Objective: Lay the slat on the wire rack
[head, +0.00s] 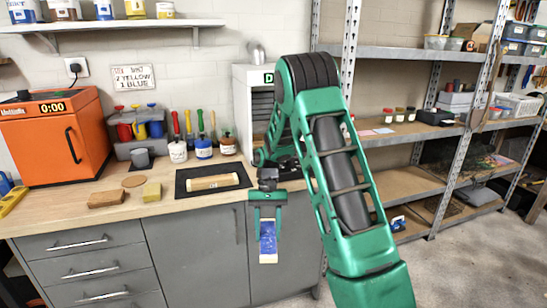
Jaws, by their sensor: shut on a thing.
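My gripper (267,218) hangs in front of the grey cabinet doors, below the bench's front edge. It is shut on the slat (268,240), which hangs upright. The slat is blue over most of its visible length, with a bare wood strip at its lower end; its top is hidden between the jaws. I cannot clearly pick out the wire rack.
The workbench (60,219) holds a black mat (183,188) with a light wooden piece, several paint jars, a sponge (152,192), a brown block (107,199) and an orange box (58,135). Metal shelving (405,186) stands at the right. The concrete floor (480,270) there is clear.

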